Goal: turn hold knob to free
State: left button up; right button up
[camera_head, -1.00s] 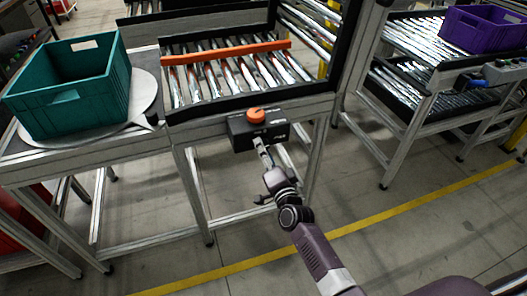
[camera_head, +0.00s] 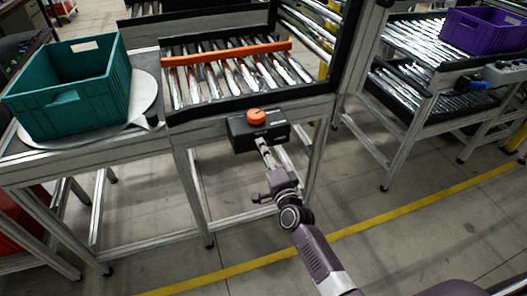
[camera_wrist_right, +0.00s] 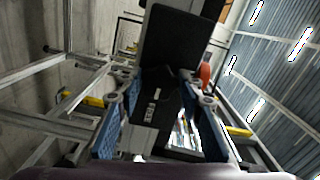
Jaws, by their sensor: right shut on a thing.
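The orange hold knob (camera_head: 256,116) sits on top of a black box (camera_head: 243,138) fixed to the front of the roller frame. In the right wrist view the knob (camera_wrist_right: 205,74) shows at the right, just past one fingertip and outside the gap between the fingers. My right gripper (camera_head: 264,152) reaches up to the front of the box. In the wrist view its blue-sided fingers (camera_wrist_right: 165,95) stand wide apart on either side of dark, labelled material that appears to be the box. The exact contact is hidden. My left gripper is not in view.
A roller bed (camera_head: 235,80) with an orange bar (camera_head: 225,53) lies behind the box. A teal crate (camera_head: 70,100) stands on a round plate at the left. A purple crate (camera_head: 482,30) sits on the right rack. The floor in front is clear, with a yellow line (camera_head: 400,203).

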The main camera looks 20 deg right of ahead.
jog(key=o, duration=1.2)
jog(key=shift+c, duration=0.2)
jog(key=shift+s, duration=0.15)
jog(key=s, duration=1.1)
jog(key=shift+s+d, duration=0.2)
jog(key=shift+s, duration=0.2)
